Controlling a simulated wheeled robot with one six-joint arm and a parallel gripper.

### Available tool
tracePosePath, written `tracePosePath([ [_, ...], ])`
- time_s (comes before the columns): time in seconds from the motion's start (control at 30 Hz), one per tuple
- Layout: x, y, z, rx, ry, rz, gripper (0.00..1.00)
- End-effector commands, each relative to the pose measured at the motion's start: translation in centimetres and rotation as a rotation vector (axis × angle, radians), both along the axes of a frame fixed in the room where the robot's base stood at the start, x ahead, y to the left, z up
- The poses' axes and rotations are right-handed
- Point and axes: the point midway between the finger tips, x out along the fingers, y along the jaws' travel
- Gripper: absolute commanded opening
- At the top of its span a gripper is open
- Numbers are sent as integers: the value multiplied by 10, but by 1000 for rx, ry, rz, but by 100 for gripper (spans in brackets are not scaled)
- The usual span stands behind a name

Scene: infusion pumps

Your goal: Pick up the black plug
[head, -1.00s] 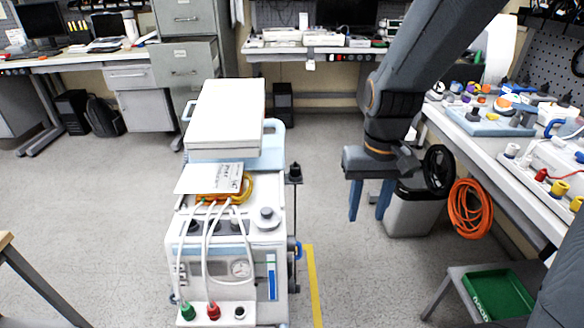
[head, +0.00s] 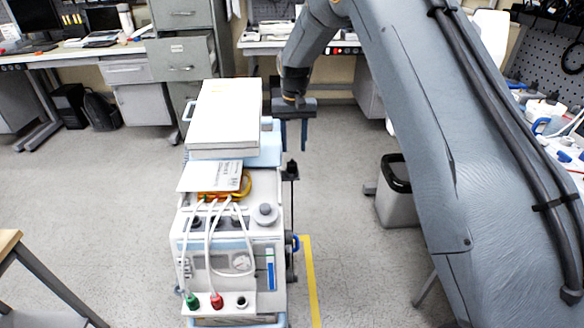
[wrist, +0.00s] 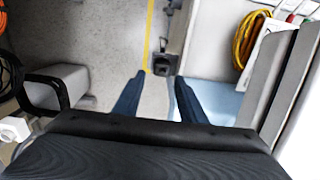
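A white medical cart (head: 205,262) stands left of centre in the head view. A black plug-like piece (head: 291,170) stands upright at its right side; a dark piece also shows in the wrist view (wrist: 161,66), apparently the same one. On the cart's front ledge are a green plug (head: 192,301), a red plug (head: 216,301) and a small black round piece (head: 241,302); I cannot tell if that is a plug or a hole. My gripper (head: 294,148) is open and empty, fingers down, above and beyond the upright black piece. In the wrist view that piece lies just past the fingertips (wrist: 161,78).
A white box (head: 225,110) sits on the cart close left of my gripper, with a white card (head: 210,176) and yellow coiled tubing (head: 240,186) in front. A waste bin (head: 397,200) stands to the right. Floor beside the yellow line (head: 310,280) is clear.

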Motion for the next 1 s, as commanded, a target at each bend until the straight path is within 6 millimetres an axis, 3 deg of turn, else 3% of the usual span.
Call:
tracePosePath([
  [0.37, 3, 3, -32, 0, 2, 0, 38],
  [0.7, 5, 5, -73, 0, 1, 0, 38],
  [1.0, 5, 5, -79, 0, 0, 0, 38],
])
